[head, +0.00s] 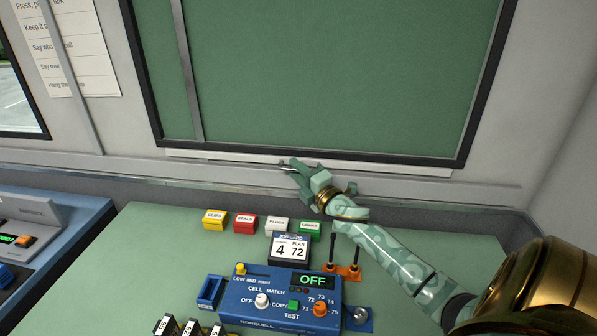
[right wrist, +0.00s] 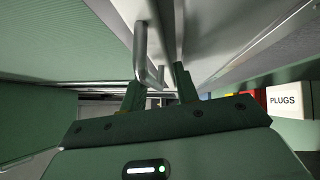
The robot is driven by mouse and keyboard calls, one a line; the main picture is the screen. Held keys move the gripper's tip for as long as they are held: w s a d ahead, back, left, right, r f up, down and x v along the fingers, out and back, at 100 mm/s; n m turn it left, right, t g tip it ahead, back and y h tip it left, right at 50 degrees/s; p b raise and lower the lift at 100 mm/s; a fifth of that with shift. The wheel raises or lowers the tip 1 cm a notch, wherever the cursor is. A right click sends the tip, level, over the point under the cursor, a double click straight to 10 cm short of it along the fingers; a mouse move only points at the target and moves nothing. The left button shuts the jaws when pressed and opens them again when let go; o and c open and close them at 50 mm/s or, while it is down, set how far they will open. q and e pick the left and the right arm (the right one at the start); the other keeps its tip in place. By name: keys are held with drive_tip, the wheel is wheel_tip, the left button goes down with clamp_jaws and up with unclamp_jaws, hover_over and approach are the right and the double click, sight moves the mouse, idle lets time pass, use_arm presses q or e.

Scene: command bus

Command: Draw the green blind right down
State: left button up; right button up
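The green blind (head: 330,75) covers the whole visible part of the dark-framed window. Its pale bottom bar (head: 400,167) shows just below the lower edge of the frame. My right gripper (head: 287,166) is at this bar, near its middle. In the right wrist view a bent metal pull handle (right wrist: 145,55) stands between the two spread fingers (right wrist: 160,88), nearer the left one. The fingers look apart, with a gap to the handle; any contact is hard to see. My left gripper is not in view.
A ledge (head: 450,190) runs below the window. On the green desk (head: 140,245) stand small coloured boxes, among them a white PLUGS box (head: 277,226), a card stand (head: 290,247) and a blue tester (head: 255,300). A blue console (head: 60,225) is at left.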

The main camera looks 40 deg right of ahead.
wheel_tip(320, 180, up, 4)
drive_tip(key=shift+f+p, duration=0.2)
drive_tip(key=shift+p, duration=0.7)
drive_tip(key=s+a+r+p, duration=0.6)
drive_tip(key=s+a+r, duration=0.3)
drive_tip(key=s, duration=0.1)
drive_tip(key=shift+s+r, duration=0.2)
drive_tip(key=shift+s, duration=0.15)
drive_tip(key=shift+a+f, duration=0.1)
drive_tip(key=shift+f, duration=0.05)
